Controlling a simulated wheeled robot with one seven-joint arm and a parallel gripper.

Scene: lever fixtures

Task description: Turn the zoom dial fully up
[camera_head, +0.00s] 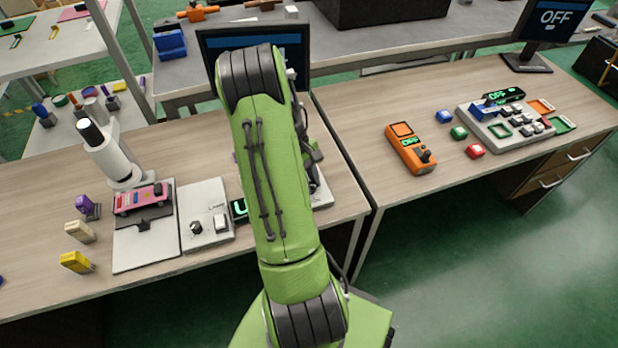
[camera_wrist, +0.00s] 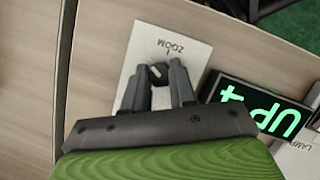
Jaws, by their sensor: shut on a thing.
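The zoom dial (camera_wrist: 158,71) is a small dark knob on a white plate (camera_wrist: 145,44) marked ZOOM in the wrist view. My gripper (camera_wrist: 158,75) has its two dark fingers on either side of the knob and is shut on it. The fingers and shadow hide part of the knob, so its exact angle is hard to read. A black display (camera_wrist: 262,112) beside the plate shows green UP with an arrow, upside down in the wrist view. In the head view my green arm covers the dial and most of the display (camera_head: 239,210).
Left of the display is a white LAMP box (camera_head: 207,214) with a knob and a switch. An orange controller (camera_head: 410,149) and colored buttons sit on the right desk.

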